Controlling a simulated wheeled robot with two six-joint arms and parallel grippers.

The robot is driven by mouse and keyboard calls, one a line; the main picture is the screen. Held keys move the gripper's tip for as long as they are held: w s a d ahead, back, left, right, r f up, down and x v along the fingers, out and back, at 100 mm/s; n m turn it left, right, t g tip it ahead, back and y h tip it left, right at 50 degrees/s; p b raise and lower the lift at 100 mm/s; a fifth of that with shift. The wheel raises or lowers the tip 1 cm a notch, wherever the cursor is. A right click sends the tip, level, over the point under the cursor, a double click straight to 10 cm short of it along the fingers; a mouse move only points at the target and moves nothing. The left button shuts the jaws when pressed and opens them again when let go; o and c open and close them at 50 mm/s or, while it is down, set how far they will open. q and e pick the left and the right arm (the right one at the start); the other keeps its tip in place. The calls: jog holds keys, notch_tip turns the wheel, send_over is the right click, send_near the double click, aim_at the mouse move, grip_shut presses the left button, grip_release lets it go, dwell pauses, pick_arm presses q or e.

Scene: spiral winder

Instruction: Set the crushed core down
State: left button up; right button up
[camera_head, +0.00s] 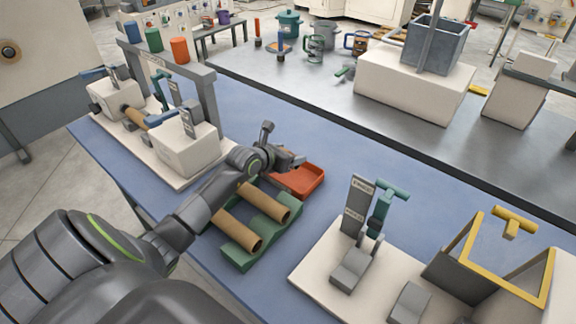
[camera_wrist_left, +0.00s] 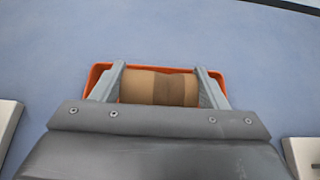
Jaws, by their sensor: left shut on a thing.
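My left gripper (camera_wrist_left: 160,88) is shut on the crushed core (camera_wrist_left: 158,87), a short brown tube with a darker band, seen between its two fingers in the left wrist view. Behind the core is the orange-red tray (camera_wrist_left: 101,69). In the head view the tray (camera_head: 308,184) lies on the blue mat, and my left gripper (camera_head: 291,160) is over its far left side. The core is hidden by the gripper in the head view. I cannot tell whether the core touches the tray floor. My right gripper is not in view.
A green rack (camera_head: 238,256) holding brown cores (camera_head: 238,232) stands just in front of the tray. The winder (camera_head: 185,150) is at the left. A white board with a teal-handled clamp (camera_head: 388,200) and a yellow-edged bin (camera_head: 490,262) are at the right. Blue mat (camera_head: 330,150) is clear behind the tray.

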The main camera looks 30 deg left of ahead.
pick_arm(q)
notch_tip(320, 180, down, 4)
jog(key=shift+f, duration=0.25)
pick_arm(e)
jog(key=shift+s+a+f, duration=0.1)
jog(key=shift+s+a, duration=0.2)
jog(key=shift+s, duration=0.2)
pick_arm(q)
jog(key=shift+f, duration=0.2)
jog(key=o, duration=0.9)
jog(key=shift+o, duration=0.2)
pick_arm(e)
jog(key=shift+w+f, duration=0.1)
pick_arm(q)
jog(key=shift+r, duration=0.2)
